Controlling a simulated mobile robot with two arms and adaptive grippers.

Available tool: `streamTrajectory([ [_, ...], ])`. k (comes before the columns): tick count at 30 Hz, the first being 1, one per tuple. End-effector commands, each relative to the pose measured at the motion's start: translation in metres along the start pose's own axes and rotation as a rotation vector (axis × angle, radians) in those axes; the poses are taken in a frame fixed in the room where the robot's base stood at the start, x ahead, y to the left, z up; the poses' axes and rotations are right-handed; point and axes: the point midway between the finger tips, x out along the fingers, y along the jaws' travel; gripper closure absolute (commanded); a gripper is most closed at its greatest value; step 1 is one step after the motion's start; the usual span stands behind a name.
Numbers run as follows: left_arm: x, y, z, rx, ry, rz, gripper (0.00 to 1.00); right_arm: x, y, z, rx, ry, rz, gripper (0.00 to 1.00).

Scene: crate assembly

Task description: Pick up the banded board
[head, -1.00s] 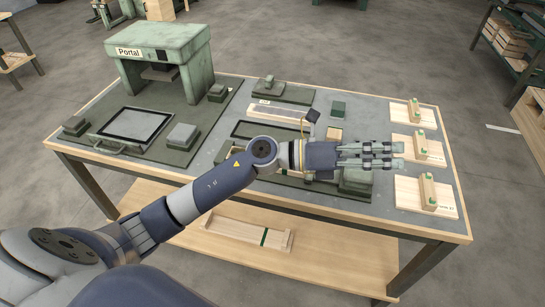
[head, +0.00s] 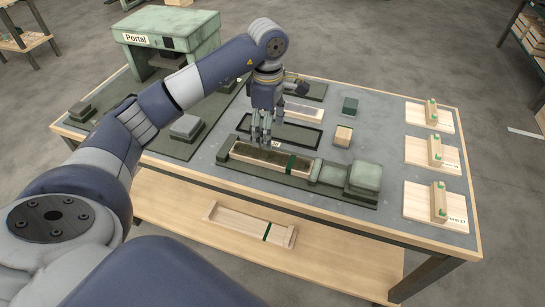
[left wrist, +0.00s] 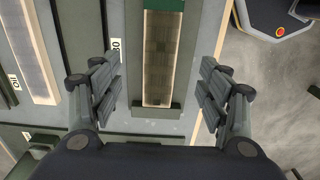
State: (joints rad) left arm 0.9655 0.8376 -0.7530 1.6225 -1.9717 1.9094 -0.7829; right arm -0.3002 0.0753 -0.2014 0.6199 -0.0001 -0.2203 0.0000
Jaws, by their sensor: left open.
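A long pale wood board with a dark top and a green band (head: 270,158) lies in a green fixture (head: 362,178) near the table's front edge. It also shows in the left wrist view (left wrist: 158,75), with its green band at the top edge. My left gripper (head: 262,140) points down just above the band-free left part of this board. In the left wrist view its open fingers (left wrist: 160,88) stand on both sides of the board, apart from it. Another wood piece with a green band (head: 238,223) lies on the lower shelf. My right gripper is not in view.
A green press marked Portal (head: 170,35) stands at the back left. A small wood block (head: 343,136) and a green block (head: 350,106) sit behind the fixture. Several pale boards with green-marked blocks (head: 430,150) line the right side.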

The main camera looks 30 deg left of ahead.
Motion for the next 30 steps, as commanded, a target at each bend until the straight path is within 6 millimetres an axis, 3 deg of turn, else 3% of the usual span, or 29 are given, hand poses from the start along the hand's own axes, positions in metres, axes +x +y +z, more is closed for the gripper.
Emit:
streamTrajectory([
  [4, 0.026, -0.001, 0.001, 0.0, -0.001, -0.006, 0.31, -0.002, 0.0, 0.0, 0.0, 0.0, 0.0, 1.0],
  [12, 0.049, -0.001, 0.003, 0.001, -0.004, -0.004, 0.31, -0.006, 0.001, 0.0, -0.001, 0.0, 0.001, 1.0],
  [21, 0.089, -0.001, 0.007, 0.001, -0.004, -0.004, 0.31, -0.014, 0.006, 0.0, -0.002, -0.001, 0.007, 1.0],
  [30, 0.094, -0.001, 0.007, 0.002, -0.005, -0.001, 0.33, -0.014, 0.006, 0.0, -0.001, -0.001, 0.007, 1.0],
])
